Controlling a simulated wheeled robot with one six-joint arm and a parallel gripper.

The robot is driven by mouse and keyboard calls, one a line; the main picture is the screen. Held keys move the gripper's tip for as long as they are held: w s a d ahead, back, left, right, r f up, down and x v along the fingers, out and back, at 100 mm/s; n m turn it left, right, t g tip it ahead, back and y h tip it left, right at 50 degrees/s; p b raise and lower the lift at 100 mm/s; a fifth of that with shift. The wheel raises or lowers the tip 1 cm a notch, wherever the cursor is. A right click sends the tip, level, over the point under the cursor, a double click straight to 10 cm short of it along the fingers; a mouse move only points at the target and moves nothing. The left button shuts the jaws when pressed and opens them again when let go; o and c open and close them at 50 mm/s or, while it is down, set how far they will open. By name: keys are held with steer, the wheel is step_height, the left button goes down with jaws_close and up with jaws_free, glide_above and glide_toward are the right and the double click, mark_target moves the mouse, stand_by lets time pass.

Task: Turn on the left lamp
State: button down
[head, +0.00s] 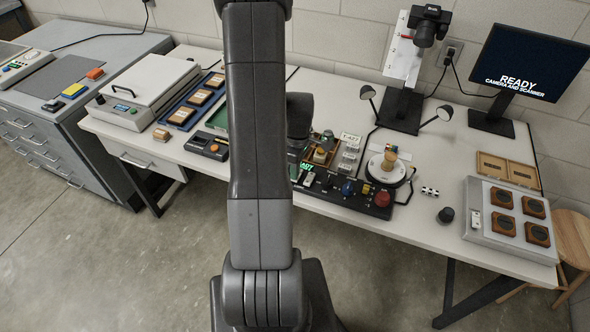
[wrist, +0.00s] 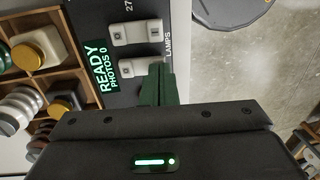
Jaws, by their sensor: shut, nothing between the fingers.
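Two small lamps stand on either side of the camera stand in the head view, the left lamp (head: 368,93) and the right lamp (head: 445,112). Their heads look grey, with no clear glow. A dark control panel (head: 340,197) lies in front of them. In the wrist view, two white rocker switches, one upper (wrist: 137,32) and one lower (wrist: 138,67), sit beside the word LAMPS. My gripper (wrist: 157,76) is shut and empty, its green fingers at the lower switch and partly covering it. I cannot tell whether they touch it. In the head view my arm mostly hides the gripper.
The panel has a green-lit READY display (wrist: 97,68) and blue and red knobs (head: 382,199). A round turntable (head: 384,172) stands close behind it. A wooden compartment tray (wrist: 62,25) with small pots adjoins the panel.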

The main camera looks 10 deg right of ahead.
steer(key=shift+s+a+f+t+b, duration=0.1)
steer(key=shift+f+t+b, duration=0.3)
steer(key=shift+b, duration=0.5)
steer(key=shift+r, duration=0.15)
steer(key=shift+w+d+r+p, duration=0.25)
steer(key=shift+w+d+p, duration=0.2)
steer(key=shift+w, duration=0.15)
step_height(320, 180, up, 14)
steer(key=s+a+p, duration=0.1)
steer(key=shift+s, duration=0.3)
steer(key=shift+f, duration=0.1)
